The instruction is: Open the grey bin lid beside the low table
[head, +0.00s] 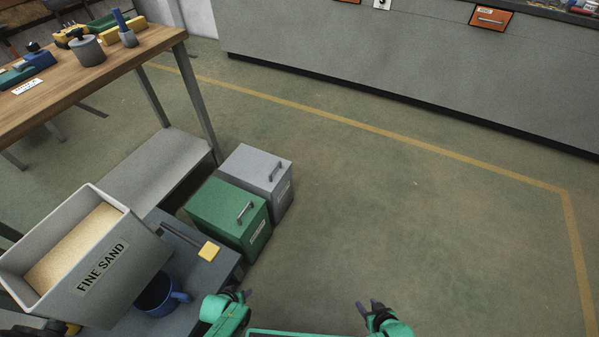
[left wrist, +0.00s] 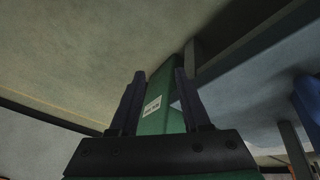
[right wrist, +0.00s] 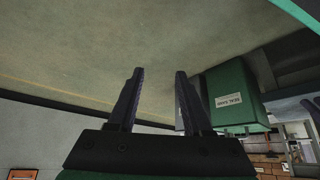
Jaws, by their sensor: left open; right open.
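The grey bin (head: 258,178) stands on the floor beside the low table (head: 222,262), just behind the green bin (head: 232,215). Its grey lid (head: 252,165) is shut, with a bar handle (head: 275,171) near the right edge. My left gripper (head: 243,295) is open and empty, in front of the green bin and apart from it. My right gripper (head: 368,307) is open and empty over bare floor, well to the right of both bins. In the right wrist view a sliver of the grey bin (right wrist: 179,115) shows beside a finger.
The green bin's lid is shut too. On the low table are a tilted box marked FINE SAND (head: 100,262), a blue mug (head: 160,293) and a yellow-ended tool (head: 208,251). A wooden workbench (head: 120,67) stands behind. The floor right of the bins is clear.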

